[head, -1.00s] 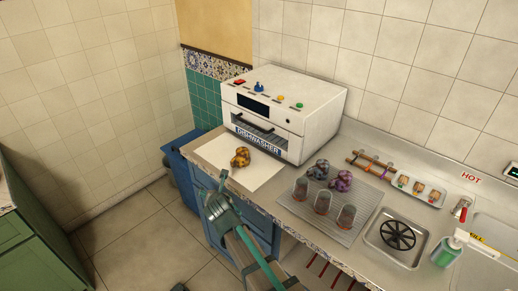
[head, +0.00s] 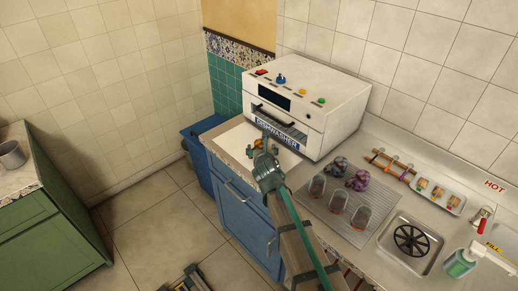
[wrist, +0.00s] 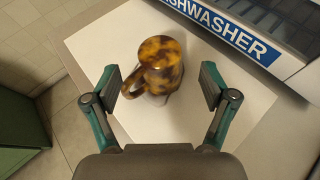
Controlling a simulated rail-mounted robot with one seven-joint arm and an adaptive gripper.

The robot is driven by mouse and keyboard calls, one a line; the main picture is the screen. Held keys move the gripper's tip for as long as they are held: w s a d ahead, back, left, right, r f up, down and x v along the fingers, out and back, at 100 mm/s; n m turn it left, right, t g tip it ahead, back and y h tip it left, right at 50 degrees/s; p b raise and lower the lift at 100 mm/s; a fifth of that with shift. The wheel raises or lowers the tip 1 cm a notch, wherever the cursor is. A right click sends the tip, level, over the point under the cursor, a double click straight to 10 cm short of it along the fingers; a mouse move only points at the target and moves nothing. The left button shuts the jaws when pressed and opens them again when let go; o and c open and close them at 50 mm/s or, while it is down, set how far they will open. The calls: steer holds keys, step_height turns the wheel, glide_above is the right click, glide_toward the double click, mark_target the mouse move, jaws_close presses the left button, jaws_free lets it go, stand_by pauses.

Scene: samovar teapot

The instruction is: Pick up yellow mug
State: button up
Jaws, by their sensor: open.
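The yellow mug (wrist: 160,66), mottled yellow and dark brown, stands on a white mat (wrist: 95,50) in the wrist view, with its handle toward the lower left. My gripper (wrist: 168,82) is open, with one finger on each side of the mug's lower part, and the fingers look apart from it. In the head view my gripper (head: 263,150) is over the mat and hides most of the mug; only a small yellow-orange part (head: 258,144) shows.
The white dishwasher (head: 310,105) stands just behind the mat. To the right, two mottled mugs (head: 357,180) and several upturned glasses (head: 338,202) stand on a ribbed drying mat (head: 375,222). The counter's left edge is close to the mat.

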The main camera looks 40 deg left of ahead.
mark_target(261, 146)
steer(key=p+x, duration=0.1)
steer(key=x, duration=0.4)
steer(key=shift+w+a+f, duration=0.1)
steer(key=c, duration=1.3)
steer(key=shift+c, duration=0.2)
